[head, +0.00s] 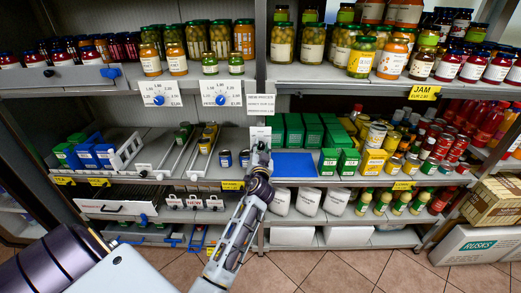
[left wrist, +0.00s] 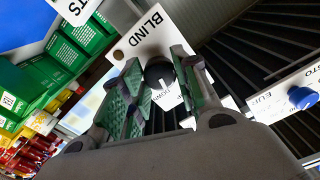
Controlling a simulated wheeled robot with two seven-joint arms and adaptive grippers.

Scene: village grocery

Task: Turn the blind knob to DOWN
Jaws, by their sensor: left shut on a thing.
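The BLIND plate (left wrist: 130,48) is a white panel with black lettering in the left wrist view. Its round black knob (left wrist: 159,70) has a white mark and sits between the fingers of my left gripper (left wrist: 161,82), which is shut on it. Part of a printed label shows beyond the knob, but the fingers hide the rest, so I cannot read the knob's setting. In the head view the small white plate (head: 260,132) is on the shelf upright, and my left gripper (head: 261,150) reaches it from below and covers the knob. My right gripper is not in view.
Two white dial plates with blue knobs (head: 158,99) (head: 221,99) hang left of the upright. Green boxes (head: 294,131) and a blue mat (head: 294,164) are close on the right. Jars line the shelf above. Free tiled floor (head: 345,272) lies in front.

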